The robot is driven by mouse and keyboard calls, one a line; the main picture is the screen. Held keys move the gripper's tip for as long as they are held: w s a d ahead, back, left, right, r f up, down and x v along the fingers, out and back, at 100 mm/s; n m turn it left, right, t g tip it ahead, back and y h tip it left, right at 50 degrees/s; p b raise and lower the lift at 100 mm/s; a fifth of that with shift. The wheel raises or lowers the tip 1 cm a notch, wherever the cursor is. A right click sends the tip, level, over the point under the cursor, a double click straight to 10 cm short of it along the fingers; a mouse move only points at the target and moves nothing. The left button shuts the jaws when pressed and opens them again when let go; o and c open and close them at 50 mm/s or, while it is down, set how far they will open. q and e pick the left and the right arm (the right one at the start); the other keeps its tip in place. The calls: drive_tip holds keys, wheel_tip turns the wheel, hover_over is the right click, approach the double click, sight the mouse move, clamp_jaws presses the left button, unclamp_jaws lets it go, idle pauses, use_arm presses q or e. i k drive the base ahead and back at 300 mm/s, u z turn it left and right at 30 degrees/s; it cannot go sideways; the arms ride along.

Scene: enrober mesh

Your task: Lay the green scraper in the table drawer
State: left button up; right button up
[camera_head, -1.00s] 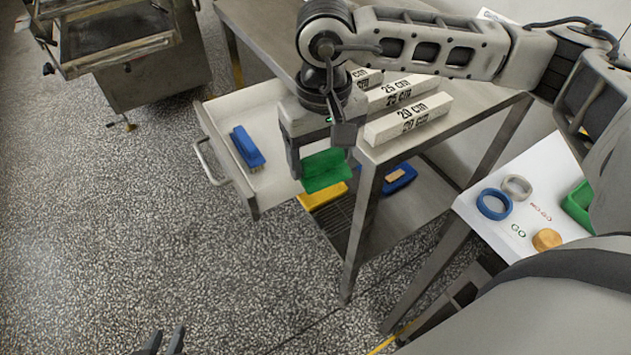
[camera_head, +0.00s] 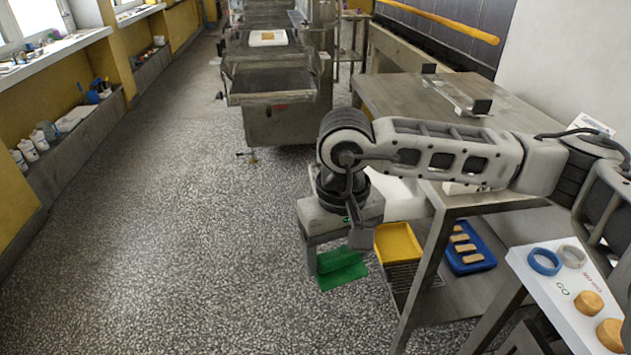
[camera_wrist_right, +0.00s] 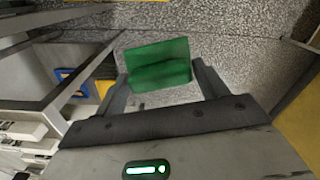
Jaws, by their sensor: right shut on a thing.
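The green scraper (camera_head: 341,272) hangs from my right gripper (camera_head: 335,250), which is shut on it. In the right wrist view the scraper (camera_wrist_right: 157,66) sits between the two fingers (camera_wrist_right: 160,88), with speckled floor behind it. The steel table (camera_head: 425,95) stands at the right. A white part (camera_head: 403,203), seemingly of the open table drawer, shows just right of my gripper; my arm hides most of it, and its contents cannot be seen. My left gripper is out of view.
Under the table are a yellow tray (camera_head: 396,243) and a blue tray (camera_head: 484,262) with several bars. A white board (camera_head: 560,318) with rings and round pieces stands at the lower right. A steel machine (camera_head: 287,122) stands behind. Floor at left is clear.

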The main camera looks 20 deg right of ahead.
sight(377, 183)
drive_tip(key=u, duration=0.35)
drive_tip(key=i, duration=0.7)
drive_tip(key=z, duration=1.1)
drive_tip(key=i, duration=0.45)
drive_tip(key=u, duration=0.1)
